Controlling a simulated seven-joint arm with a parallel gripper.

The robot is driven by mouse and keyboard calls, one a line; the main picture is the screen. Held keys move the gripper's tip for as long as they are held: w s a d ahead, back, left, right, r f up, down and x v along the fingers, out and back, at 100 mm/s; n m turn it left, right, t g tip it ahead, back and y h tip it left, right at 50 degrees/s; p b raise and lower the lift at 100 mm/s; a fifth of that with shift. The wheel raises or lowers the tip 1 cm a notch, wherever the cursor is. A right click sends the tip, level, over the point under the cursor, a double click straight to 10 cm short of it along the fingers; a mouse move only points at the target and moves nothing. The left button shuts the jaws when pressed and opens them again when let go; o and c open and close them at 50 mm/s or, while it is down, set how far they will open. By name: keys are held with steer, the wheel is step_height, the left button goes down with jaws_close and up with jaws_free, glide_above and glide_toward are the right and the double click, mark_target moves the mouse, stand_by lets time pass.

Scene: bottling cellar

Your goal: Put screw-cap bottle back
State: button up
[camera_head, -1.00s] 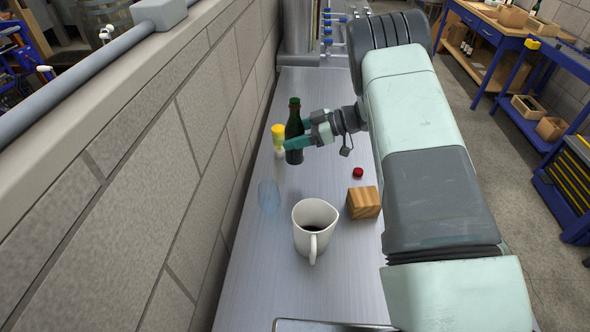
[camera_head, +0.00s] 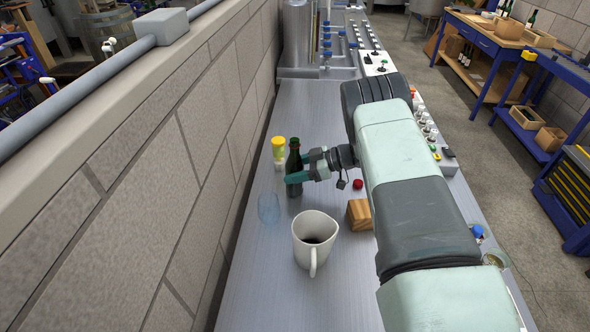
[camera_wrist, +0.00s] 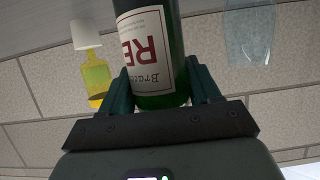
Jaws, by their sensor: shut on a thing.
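My gripper (camera_head: 297,168) is shut on a dark green bottle (camera_head: 295,189), with one teal finger on each side of it. The bottle is close to upright in the head view, between a small yellow bottle and a clear glass on one side and a wooden block on the other. I cannot tell whether its base touches the metal worktop (camera_head: 260,285). In the wrist view the bottle (camera_wrist: 150,45) shows a white label with red letters, upside down.
The yellow bottle (camera_head: 279,148) stands just behind left, the clear glass (camera_head: 268,208) in front left. A white mug (camera_head: 313,240) with dark liquid and the wooden block (camera_head: 358,214) are nearer. A block wall (camera_head: 205,160) borders the left.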

steer(key=o, duration=1.4)
steer(key=shift+f, duration=0.1)
steer(key=shift+c, duration=0.2)
